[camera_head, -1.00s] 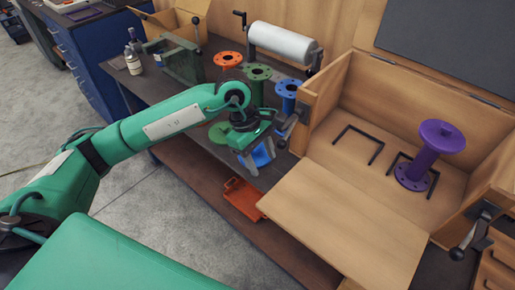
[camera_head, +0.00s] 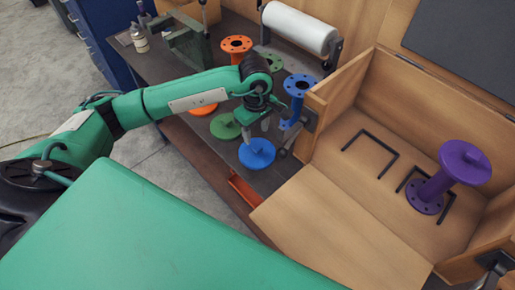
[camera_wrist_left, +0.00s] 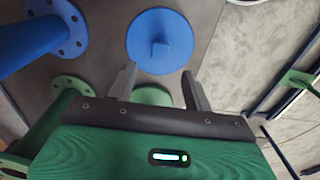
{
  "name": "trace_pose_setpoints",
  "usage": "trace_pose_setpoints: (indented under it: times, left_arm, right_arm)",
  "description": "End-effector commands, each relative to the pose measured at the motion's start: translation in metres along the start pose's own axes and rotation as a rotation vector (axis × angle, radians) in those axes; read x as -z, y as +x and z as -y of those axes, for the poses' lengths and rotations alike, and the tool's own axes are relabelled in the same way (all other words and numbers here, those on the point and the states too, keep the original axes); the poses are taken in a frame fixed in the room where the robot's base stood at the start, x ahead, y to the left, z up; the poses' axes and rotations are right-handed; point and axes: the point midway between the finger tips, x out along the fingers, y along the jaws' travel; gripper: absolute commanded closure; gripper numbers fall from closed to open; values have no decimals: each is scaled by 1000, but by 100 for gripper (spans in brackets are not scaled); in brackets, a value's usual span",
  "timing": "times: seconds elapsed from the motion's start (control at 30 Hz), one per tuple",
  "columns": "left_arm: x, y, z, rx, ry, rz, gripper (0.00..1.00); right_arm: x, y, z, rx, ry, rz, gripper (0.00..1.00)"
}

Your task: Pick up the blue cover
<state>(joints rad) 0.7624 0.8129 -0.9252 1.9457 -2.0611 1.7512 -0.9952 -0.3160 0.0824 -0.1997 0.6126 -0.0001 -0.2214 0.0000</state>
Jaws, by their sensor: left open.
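The blue cover (camera_head: 257,155) is a flat round disc with a small upright handle, lying on the dark bench near its front edge. It also shows in the left wrist view (camera_wrist_left: 160,45), just beyond my fingertips. My left gripper (camera_head: 266,126) is open and empty, close above and behind the cover in the head view. In the wrist view its two fingers (camera_wrist_left: 159,74) stand apart and point toward the cover, with the handle roughly in line with the gap. My right gripper is not in view.
A green cover (camera_head: 225,127) and an orange cover (camera_head: 203,109) lie left of the blue one. Orange (camera_head: 236,46) and blue (camera_head: 299,86) flanged pipes stand close behind. A wooden box (camera_head: 330,222) holding a purple pipe (camera_head: 446,180) borders on the right.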

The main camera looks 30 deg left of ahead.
Motion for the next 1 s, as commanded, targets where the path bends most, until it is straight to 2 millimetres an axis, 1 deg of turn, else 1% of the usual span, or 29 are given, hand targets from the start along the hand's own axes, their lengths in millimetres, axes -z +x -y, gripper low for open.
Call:
trace_pose_setpoints:
  times: [0.1, 0.2, 0.3, 0.37, 0.5, 0.6, 0.7, 0.87, 0.9, 0.97, 1.0]
  left_arm:
    - [-1, 10, 0, 1, 1, 1, 49]
    - [-1, 14, 0, 0, 1, 1, 49]
    - [-3, 22, 1, 3, 1, 2, 49]
    - [-4, 30, 1, 3, 0, 1, 49]
    - [-5, 50, 1, 3, 0, 2, 49]
    - [-5, 60, 1, 1, -1, 1, 49]
    - [-4, 65, 0, 0, 0, 0, 49]
    - [-4, 65, 0, -1, 1, 0, 49]
    - [-4, 65, 0, -1, 1, 0, 53]
    - [-4, 65, 0, -1, 1, 0, 65]
    - [-4, 65, 0, -1, 1, 0, 73]
  right_arm:
    - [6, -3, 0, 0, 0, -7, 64]
    - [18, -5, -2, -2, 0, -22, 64]
    - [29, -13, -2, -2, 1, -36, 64]
    - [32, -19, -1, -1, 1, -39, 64]
    - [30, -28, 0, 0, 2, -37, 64]
    - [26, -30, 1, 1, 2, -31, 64]
    - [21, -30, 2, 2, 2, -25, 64]
    - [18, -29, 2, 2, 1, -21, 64]
    - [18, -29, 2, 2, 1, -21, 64]
    - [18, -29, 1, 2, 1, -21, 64]
    - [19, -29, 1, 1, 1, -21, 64]
